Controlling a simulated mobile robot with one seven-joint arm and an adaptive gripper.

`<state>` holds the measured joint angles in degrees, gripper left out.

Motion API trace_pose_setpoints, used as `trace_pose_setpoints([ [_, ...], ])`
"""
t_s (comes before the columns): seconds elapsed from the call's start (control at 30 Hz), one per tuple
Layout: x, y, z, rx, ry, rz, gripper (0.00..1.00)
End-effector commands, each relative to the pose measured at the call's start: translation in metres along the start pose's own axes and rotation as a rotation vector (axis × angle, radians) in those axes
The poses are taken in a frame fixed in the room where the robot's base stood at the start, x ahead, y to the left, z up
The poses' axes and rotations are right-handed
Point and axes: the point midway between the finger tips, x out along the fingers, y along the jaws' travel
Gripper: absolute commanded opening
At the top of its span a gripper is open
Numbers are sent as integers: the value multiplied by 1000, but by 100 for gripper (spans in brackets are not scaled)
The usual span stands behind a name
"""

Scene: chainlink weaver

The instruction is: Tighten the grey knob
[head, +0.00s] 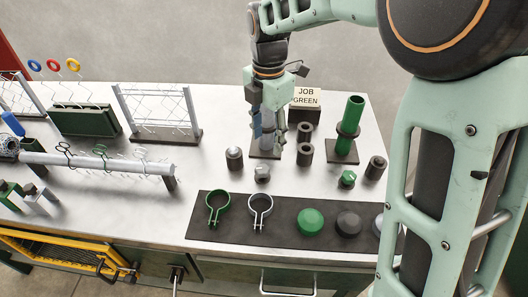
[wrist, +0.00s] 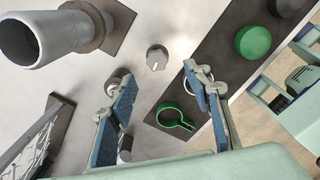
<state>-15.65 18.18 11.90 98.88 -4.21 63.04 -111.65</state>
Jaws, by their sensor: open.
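The grey knob (head: 262,173) sits on the bench top, in front of my gripper in the head view. In the wrist view the grey knob (wrist: 157,58) shows a faceted side and a pale line on its top. My gripper (head: 268,136) hangs above the bench, pointing down, open and empty. In the wrist view its blue-padded fingers (wrist: 160,76) are spread wide, and the knob appears beyond the gap between the tips, not touched. A grey pipe (wrist: 28,38) stands on a dark base beside it; my gripper partly hides it in the head view.
A green post (head: 353,118) and green knob (head: 347,178) stand to the right. Several dark cylinders (head: 234,158) surround the area. A dark mat (head: 280,243) in front holds clamp rings and round caps. A "JOB GREEN" sign (head: 306,97) stands behind. Wire-mesh frames (head: 160,107) are left.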

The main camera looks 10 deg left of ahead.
Motion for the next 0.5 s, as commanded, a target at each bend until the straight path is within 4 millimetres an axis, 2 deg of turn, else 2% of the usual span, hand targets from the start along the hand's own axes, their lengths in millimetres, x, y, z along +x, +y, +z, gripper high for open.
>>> trace_pose_setpoints([
  [0.1,0,6,-10,-118,3,-4,46],
  [0.27,10,8,-13,-157,5,-7,46],
  [0.5,52,6,-13,-154,6,-9,46],
])
